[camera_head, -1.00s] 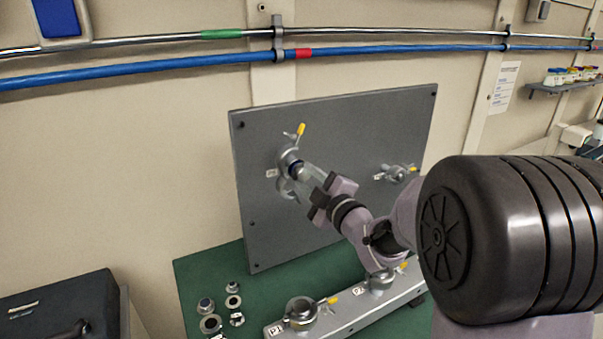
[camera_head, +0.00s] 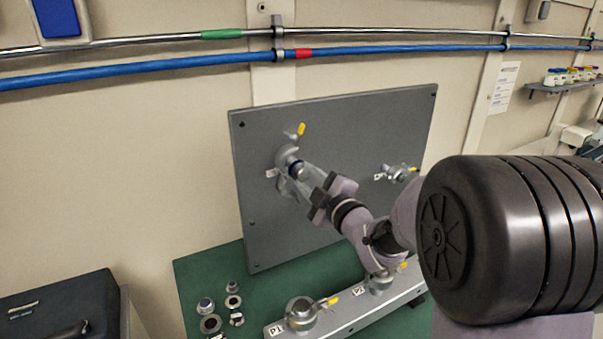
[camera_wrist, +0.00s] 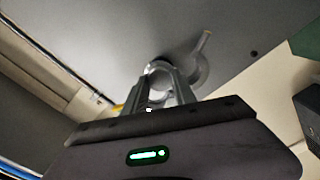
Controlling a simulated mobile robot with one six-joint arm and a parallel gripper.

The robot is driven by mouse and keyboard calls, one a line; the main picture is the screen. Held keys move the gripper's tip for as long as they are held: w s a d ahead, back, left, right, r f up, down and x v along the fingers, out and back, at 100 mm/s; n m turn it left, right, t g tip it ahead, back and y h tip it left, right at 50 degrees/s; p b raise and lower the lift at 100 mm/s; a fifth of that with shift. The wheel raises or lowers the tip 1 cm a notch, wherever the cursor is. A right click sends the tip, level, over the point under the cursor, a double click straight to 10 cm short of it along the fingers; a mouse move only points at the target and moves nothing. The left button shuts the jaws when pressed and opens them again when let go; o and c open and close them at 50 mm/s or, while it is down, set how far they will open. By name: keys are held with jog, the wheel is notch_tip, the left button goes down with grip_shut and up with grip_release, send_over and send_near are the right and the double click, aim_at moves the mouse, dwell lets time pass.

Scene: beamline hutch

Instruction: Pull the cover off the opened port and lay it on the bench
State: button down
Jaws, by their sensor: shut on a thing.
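The grey upright panel (camera_head: 345,140) carries a port (camera_head: 284,153) at its upper left, with a yellow-tipped clamp lever (camera_head: 301,129) above it. The green bench (camera_head: 205,265) lies below the panel.
A grey rail with two clamped fittings (camera_head: 302,312) stands on the bench. Several loose rings and caps (camera_head: 210,323) lie at the bench's left. A dark case (camera_head: 60,305) is farther left.

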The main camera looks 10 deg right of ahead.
jog(key=shift+s, duration=0.15)
dwell(0.3)
jog(key=shift+s+d+b, duration=0.2)
jog(key=shift+s+b, duration=0.2)
jog(key=shift+s, duration=0.05)
jog(key=shift+s, duration=0.1)
jog(key=shift+s+d, duration=0.1)
jog(key=shift+s, duration=0.15)
jog(key=shift+s, duration=0.1)
jog(key=shift+b+v, duration=1.05)
jog(key=shift+v, duration=1.35)
